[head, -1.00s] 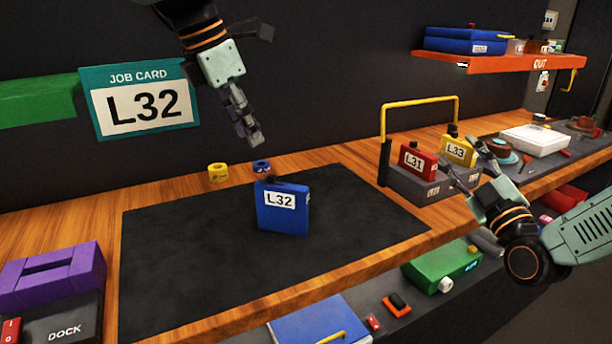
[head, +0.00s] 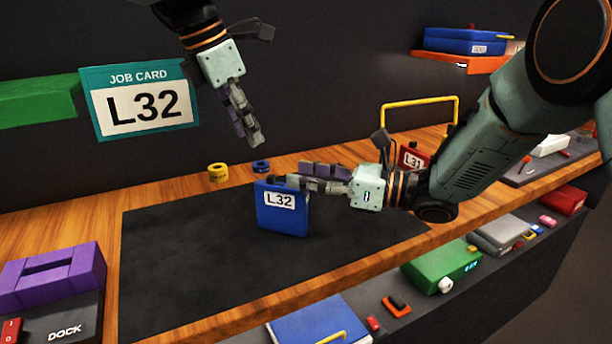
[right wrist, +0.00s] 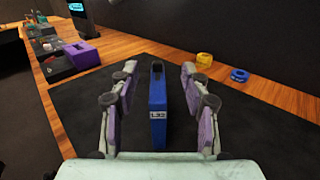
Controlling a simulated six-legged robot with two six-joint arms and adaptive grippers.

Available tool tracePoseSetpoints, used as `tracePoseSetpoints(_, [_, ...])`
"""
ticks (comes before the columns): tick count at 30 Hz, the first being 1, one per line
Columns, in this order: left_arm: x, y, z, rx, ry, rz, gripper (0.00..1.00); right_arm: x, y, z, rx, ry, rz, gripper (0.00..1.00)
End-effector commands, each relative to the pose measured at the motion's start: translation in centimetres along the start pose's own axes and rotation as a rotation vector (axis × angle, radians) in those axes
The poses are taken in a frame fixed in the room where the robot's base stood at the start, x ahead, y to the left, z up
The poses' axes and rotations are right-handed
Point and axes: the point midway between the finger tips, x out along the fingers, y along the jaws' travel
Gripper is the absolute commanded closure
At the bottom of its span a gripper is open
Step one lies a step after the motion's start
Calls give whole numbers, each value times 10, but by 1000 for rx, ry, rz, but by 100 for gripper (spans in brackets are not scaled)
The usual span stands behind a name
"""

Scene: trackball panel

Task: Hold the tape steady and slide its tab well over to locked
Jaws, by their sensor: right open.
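The blue tape (head: 282,215) labelled L32 stands upright on the dark mat (head: 180,260). In the right wrist view the tape (right wrist: 157,100) stands edge-on between my right gripper's spread fingers, with a dark part at its top. My right gripper (head: 290,183) is open, level with the top of the tape, its fingers reaching in from the right; I see no finger closed on the tape. The tab and its position cannot be made out. My left gripper (head: 254,140) hangs above and behind the tape, pointing down and empty; its fingers look close together, but the gap is unclear.
A yellow roll (head: 218,172) and a blue roll (head: 261,166) lie behind the mat. A red tape (head: 413,158) labelled L31 stands at right, partly behind my right arm, near a yellow bar (head: 420,102). A purple block (head: 52,275) sits at left. The mat's left half is clear.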

Motion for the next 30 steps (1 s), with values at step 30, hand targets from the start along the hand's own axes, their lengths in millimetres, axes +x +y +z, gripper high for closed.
tracePoseSetpoints(30, [0,0,0,0,0,0,62,63,2,-83,-37,12,17,53])
